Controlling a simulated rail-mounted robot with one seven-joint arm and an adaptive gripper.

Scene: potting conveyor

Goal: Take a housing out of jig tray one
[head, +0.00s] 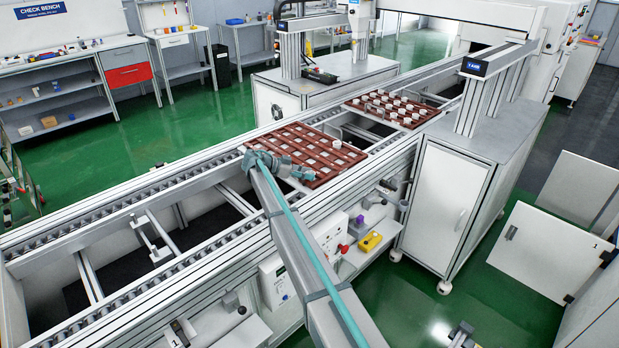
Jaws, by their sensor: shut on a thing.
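A red-brown jig tray (283,130) lies on the conveyor in the middle of the head view. It has a grid of pockets, most of which look pale or empty, and a white round housing (337,144) sits towards its right side. My arm reaches over the tray's near left edge. My gripper (303,174) is low at the tray's near edge, shut on a small pale piece that looks like a housing. The fingers are small in this view, and the arm hides part of the tray. I cannot read any tray number.
A second red-brown tray (427,115) with several white round housings stands farther along the conveyor. Conveyor rails (130,203) run on to the lower left. A white cabinet (447,205) stands at the near right, with a grey post above it. A yellow box (370,241) sits on the lower shelf.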

